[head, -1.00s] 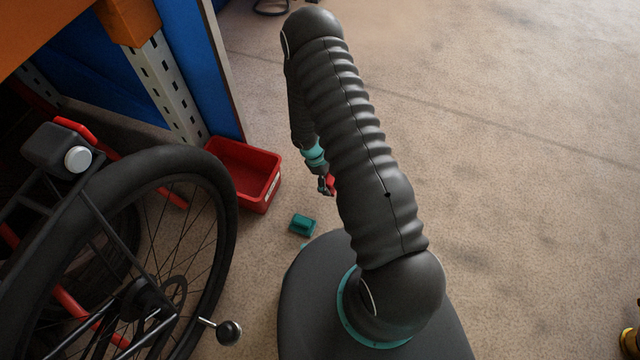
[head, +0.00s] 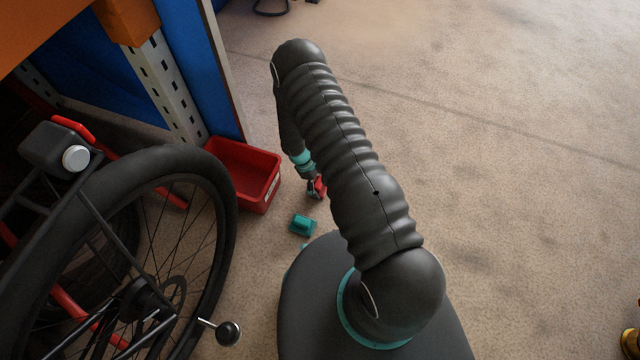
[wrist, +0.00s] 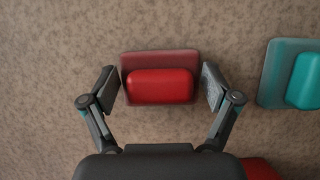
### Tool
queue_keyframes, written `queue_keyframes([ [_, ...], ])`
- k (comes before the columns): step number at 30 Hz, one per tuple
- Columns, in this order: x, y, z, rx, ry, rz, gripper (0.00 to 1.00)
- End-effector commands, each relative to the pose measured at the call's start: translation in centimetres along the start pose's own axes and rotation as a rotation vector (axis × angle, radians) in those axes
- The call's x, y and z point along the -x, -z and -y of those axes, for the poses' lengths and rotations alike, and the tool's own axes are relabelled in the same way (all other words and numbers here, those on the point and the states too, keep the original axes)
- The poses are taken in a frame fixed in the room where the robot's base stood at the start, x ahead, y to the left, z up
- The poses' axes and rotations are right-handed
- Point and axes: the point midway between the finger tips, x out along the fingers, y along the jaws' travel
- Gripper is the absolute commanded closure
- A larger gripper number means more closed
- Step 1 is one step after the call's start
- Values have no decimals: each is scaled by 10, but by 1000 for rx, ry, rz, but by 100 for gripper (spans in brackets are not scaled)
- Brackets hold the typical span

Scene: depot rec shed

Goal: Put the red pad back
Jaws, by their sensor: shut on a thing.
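The red pad (wrist: 160,86), a rounded red block on a darker red base plate, sits between my gripper's two fingers (wrist: 160,88) in the wrist view. My gripper is shut on it, one finger at each end. In the head view, the gripper (head: 314,189) hangs left of my arm, with a bit of the red pad (head: 320,186) showing. I cannot tell the pad's exact height above the floor. The open red bin (head: 263,200) stands left of the gripper, against the rack post. A red edge (wrist: 259,169) at the bottom of the wrist view may be this bin.
A teal pad (head: 302,224) lies on the floor between the bin and my base; it also shows at right in the wrist view (wrist: 285,72). A bicycle wheel (head: 222,240) and pedal (head: 229,332) stand at left.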

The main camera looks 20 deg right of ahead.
Motion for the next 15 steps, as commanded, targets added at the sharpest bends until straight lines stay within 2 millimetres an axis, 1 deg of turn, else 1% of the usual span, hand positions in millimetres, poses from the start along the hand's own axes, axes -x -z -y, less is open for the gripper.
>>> queue_keyframes([
  [3, -4, 1, 0, 0, 0, 0, 50],
  [4, -2, 1, 0, 0, 0, 0, 7],
  [5, -2, 1, 0, 0, 0, 0, 0],
  [15, -1, 0, 0, 0, 0, 0, 0],
])
